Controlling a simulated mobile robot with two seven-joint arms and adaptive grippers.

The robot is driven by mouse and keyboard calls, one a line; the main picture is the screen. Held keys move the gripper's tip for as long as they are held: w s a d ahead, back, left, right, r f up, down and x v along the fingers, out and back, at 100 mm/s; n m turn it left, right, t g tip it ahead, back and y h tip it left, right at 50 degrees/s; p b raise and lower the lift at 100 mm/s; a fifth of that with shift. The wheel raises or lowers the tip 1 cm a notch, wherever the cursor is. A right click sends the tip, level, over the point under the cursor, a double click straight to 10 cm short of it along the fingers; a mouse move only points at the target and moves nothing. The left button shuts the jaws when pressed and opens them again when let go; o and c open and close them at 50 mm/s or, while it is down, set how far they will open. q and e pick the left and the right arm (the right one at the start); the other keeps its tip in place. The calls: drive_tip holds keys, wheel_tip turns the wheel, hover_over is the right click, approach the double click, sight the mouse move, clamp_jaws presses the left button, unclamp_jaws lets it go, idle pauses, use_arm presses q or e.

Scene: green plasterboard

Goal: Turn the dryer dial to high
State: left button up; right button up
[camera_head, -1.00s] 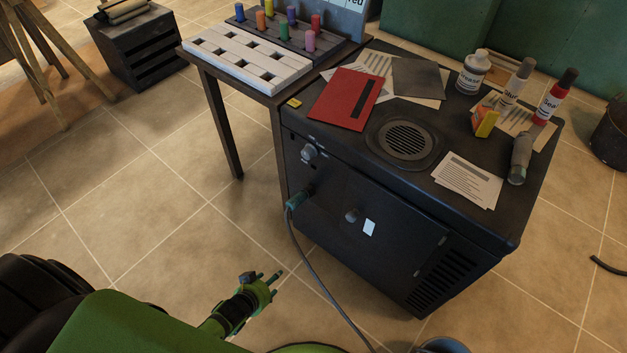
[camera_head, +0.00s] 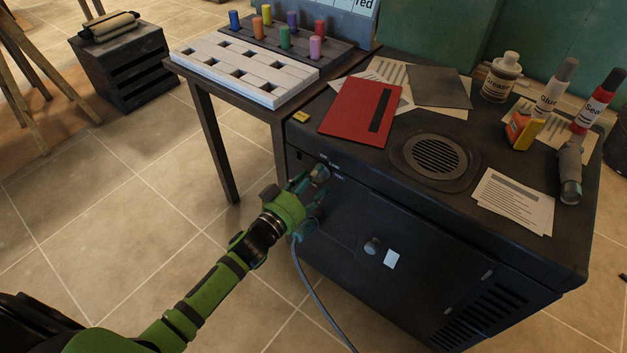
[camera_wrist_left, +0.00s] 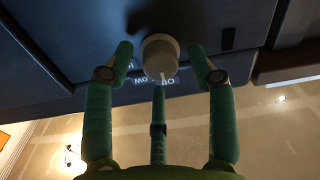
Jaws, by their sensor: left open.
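The dryer (camera_head: 340,215) is a dark cabinet with a small grey dial (camera_head: 320,172) high on the left of its front. In the left wrist view the dial (camera_wrist_left: 160,55) is a round pale knob with a light pointer mark, and printed letters sit around it, partly hidden. My left gripper (camera_head: 312,182) is at the dial, in front of the cabinet. In the left wrist view its green fingers (camera_wrist_left: 160,75) are open and spread around the dial, one on each side and one at the middle. I cannot tell whether they touch it. My right gripper is not in view.
A grey hose (camera_head: 312,285) hangs from the dryer's front just below my gripper. A round knob (camera_head: 372,246) sits on the front door. A red folder (camera_head: 355,110), papers and bottles lie on top. A table with a peg board (camera_head: 225,65) stands left.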

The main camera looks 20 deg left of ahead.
use_arm(q)
drive_tip(key=shift+w+d, duration=0.1)
drive_tip(key=shift+w, duration=0.2)
clamp_jaws()
drive_tip(key=shift+r+m, duration=0.1)
drive_tip(key=shift+m, duration=0.2)
drive_tip(key=shift+m+h+p, duration=0.3)
drive_tip(key=shift+m, duration=7.5)
drive_tip(key=shift+d, duration=0.1)
